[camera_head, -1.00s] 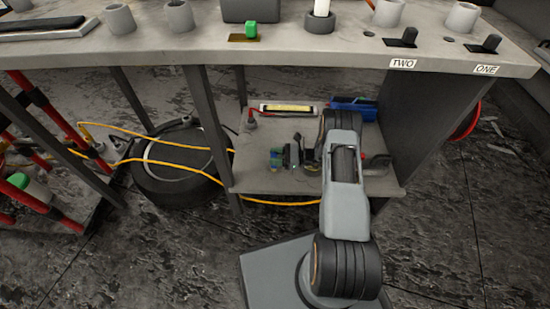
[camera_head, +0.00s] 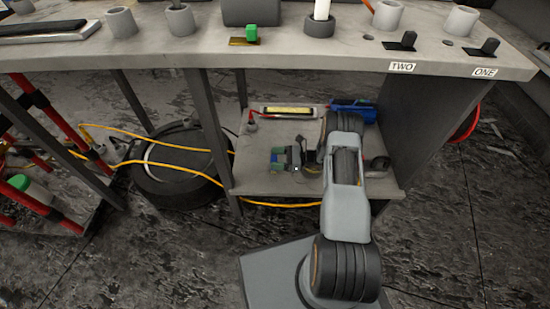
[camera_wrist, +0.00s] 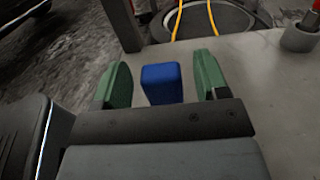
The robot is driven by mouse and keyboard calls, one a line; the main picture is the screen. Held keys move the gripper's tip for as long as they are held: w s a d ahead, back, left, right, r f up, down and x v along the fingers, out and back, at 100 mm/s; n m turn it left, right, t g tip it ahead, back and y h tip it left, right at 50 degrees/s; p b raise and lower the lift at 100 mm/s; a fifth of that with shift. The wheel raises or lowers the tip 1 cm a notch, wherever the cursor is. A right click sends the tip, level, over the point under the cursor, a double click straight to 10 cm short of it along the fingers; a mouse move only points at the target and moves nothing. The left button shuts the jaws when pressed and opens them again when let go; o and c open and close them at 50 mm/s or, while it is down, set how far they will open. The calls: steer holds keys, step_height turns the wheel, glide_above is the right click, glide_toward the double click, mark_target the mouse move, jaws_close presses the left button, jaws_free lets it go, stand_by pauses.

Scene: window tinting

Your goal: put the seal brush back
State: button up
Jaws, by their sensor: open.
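A blue block (camera_wrist: 162,84) stands on the grey lower shelf (camera_wrist: 262,72) in the wrist view, between my gripper's two green fingers. I cannot tell whether it is part of the seal brush. My gripper (camera_wrist: 161,80) is open, with a gap on each side of the block. In the head view my gripper (camera_head: 278,160) is low over the left part of the shelf, and the block is hardly visible there. No brush bristles can be made out.
The bench top (camera_head: 290,52) overhangs the shelf. A bench leg (camera_head: 211,135) stands to the left, near a black round drum (camera_head: 175,185) and yellow cable. A yellow-and-white bar (camera_head: 287,112) and a blue item (camera_head: 352,110) lie at the shelf's back.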

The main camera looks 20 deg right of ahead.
steer(key=p+v, duration=0.2)
steer(key=v, duration=0.9)
steer(key=shift+d, duration=0.15)
